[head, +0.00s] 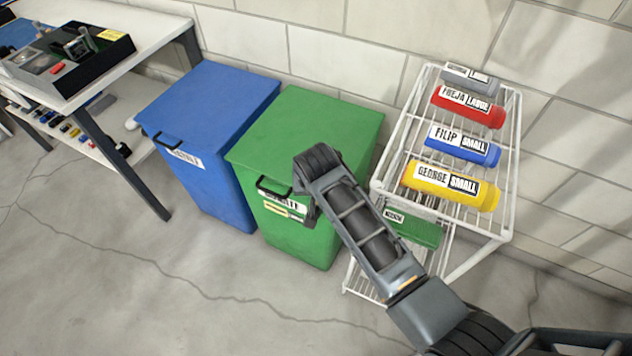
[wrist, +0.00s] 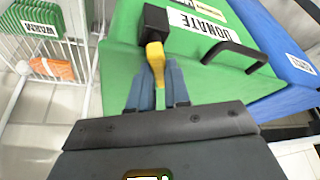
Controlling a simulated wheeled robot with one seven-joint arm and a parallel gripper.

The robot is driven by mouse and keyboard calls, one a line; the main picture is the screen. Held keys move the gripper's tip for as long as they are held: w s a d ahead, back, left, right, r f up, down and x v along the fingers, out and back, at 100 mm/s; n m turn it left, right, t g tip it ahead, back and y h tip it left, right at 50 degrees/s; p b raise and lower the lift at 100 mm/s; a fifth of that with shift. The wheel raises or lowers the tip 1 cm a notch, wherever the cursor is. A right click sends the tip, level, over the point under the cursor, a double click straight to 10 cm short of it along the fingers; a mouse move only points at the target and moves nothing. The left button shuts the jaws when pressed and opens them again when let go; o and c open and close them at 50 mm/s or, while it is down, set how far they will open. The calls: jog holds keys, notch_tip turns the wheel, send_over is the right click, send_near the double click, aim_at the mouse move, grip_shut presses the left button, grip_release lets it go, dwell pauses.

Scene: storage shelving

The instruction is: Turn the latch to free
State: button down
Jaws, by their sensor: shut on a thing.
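The latch is a yellow lever (wrist: 155,58) on a black block (wrist: 156,20), on the front of the green bin (head: 310,125) beside its DONATE label. In the wrist view the lever extends from the block towards my gripper (wrist: 157,88). My gripper's blue fingers stand close on either side of the lever's end and are shut on it. In the head view my arm covers the latch and the fingertips. The green bin (wrist: 130,60) fills the middle of the wrist view, with its lid closed.
A black handle (wrist: 235,52) sits right of the latch in the wrist view. A blue bin (head: 210,110) stands left of the green one. A white wire rack (head: 508,150) with several coloured bottles stands close on the right. A workbench (head: 150,35) is at far left. Floor in front is clear.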

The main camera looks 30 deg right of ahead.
jog(key=n+p, duration=0.1)
jog(key=n, duration=0.1)
jog(key=n+y+p, duration=0.2)
jog(key=n, duration=0.1)
jog(key=shift+a+r+n, duration=0.1)
jog(key=shift+a+n, duration=0.15)
jog(key=shift+n, duration=0.05)
jog(key=n, duration=0.1)
jog(key=n+y, duration=0.1)
jog(key=n, duration=0.1)
jog(key=n+y+p, duration=0.1)
jog(key=shift+a+n, duration=0.3)
jog(key=c, duration=1.1)
grip_release()
